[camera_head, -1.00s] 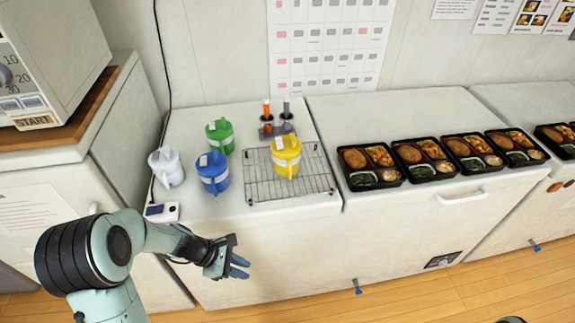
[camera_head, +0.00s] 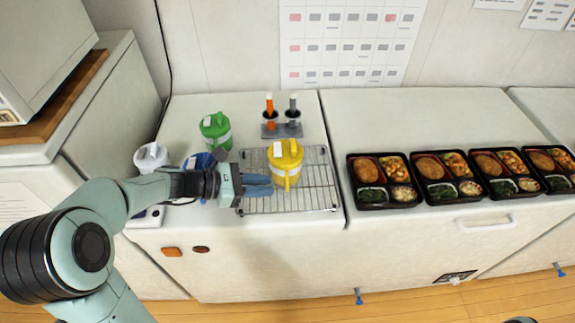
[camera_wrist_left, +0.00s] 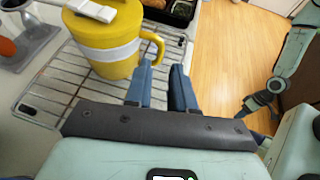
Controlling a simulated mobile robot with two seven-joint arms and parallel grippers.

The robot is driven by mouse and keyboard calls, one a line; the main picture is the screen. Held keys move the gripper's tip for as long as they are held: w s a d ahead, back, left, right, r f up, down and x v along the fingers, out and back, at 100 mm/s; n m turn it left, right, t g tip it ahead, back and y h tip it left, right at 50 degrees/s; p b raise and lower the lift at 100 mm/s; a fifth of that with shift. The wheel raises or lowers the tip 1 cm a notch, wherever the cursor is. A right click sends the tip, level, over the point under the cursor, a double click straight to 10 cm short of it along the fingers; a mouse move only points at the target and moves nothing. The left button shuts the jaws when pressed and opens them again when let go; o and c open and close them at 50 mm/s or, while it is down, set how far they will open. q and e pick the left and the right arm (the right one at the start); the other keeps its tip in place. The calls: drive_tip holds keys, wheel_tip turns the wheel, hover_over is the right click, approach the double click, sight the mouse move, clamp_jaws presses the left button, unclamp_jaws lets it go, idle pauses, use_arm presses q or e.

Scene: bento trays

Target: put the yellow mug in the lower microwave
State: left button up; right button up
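The yellow mug (camera_head: 287,155) stands upright on a wire rack, its handle facing the front. It also shows in the wrist view (camera_wrist_left: 105,45), with the handle on its right. My left gripper (camera_head: 270,185) is low at the mug's front left. Its two blue fingers (camera_wrist_left: 161,68) are apart with nothing between them; the handle is just beyond the tips. A white microwave (camera_head: 40,45) stands at the upper left, partly out of frame; its front is mostly cut off. My right gripper (camera_wrist_left: 252,106) appears small in the wrist view, its fingers unclear.
The wire rack (camera_head: 318,190) lies on a white chest. A green mug (camera_head: 215,130), a white mug (camera_head: 150,157) and a partly hidden blue mug (camera_head: 196,161) stand left. A holder with two upright tools (camera_head: 282,128) is behind. Several bento trays (camera_head: 384,206) line the right.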

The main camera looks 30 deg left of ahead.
sight(286, 171)
use_arm(q)
drive_tip(key=x, duration=0.9)
drive_tip(key=shift+w, duration=0.1)
clamp_jaws()
drive_tip(key=shift+r, duration=0.1)
idle(1.1)
